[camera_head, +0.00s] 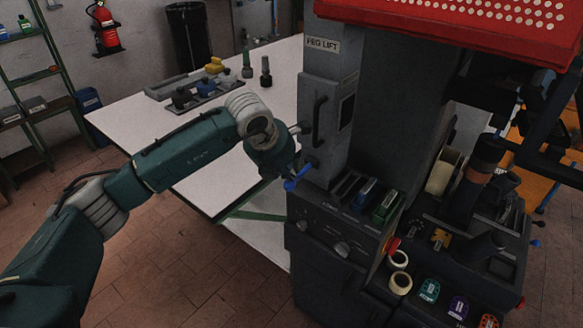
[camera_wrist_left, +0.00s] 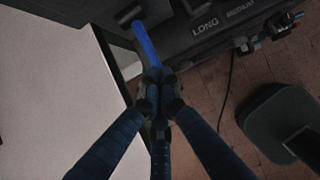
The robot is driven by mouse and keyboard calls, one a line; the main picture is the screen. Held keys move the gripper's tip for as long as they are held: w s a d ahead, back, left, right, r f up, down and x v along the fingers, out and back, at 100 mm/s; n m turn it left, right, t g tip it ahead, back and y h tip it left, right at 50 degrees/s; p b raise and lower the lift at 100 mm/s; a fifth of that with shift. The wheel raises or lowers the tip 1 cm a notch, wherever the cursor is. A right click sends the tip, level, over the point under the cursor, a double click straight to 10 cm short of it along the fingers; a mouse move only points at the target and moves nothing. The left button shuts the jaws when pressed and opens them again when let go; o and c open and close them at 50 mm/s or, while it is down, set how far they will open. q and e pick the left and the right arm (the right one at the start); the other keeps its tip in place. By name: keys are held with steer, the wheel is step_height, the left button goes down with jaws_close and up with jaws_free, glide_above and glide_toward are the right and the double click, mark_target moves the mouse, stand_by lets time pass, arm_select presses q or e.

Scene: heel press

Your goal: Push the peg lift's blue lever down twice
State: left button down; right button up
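The peg lift (camera_head: 322,100) is a tall grey machine with a "PEG LIFT" label near its top left. Its blue lever (camera_head: 297,180) sticks out at the lower left of the column, above the dark front panel. In the left wrist view the blue lever (camera_wrist_left: 145,42) runs from the machine down to my fingertips. My left gripper (camera_wrist_left: 160,92) has its fingers drawn together at the lever's outer end. They look shut, but whether they clasp the lever or only rest over it is hidden. My right gripper is not in view.
A white table (camera_head: 140,125) behind my left arm holds a tray of small tools (camera_head: 200,95) and bottles. The dark front panel (camera_head: 325,228) has knobs below the lever. Tape rolls (camera_head: 400,282) and coloured tags lie to the right. The floor at left is clear.

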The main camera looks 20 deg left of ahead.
arm_select(q)
steer(key=shift+s+a+f+b, duration=0.1)
steer(key=shift+s+f+b, duration=0.05)
steer(key=shift+f+b, duration=0.3)
steer(key=shift+s+f+b, duration=0.15)
steer(key=shift+f+b, duration=0.2)
steer(key=shift+f, duration=0.15)
stand_by(0.6)
steer(key=shift+r, duration=0.1)
stand_by(0.5)
steer(key=shift+w+d+r+p, duration=0.15)
steer(key=shift+w+r+p, duration=0.35)
steer(key=shift+r, duration=0.7)
steer(key=shift+w+d+r+p, duration=0.1)
steer(key=shift+w+r+p, duration=0.15)
steer(key=shift+r+p, duration=0.65)
steer(key=shift+w+d+r+p, duration=0.15)
steer(key=shift+w+r+p, duration=0.2)
steer(key=shift+r, duration=1.1)
steer(key=r, duration=0.1)
steer(key=w+r+p, duration=0.1)
steer(key=r, duration=0.1)
steer(key=r+p, duration=0.1)
steer(key=shift+w+d+r, duration=0.15)
steer(key=shift+d+r, duration=0.1)
steer(key=shift+r, duration=0.15)
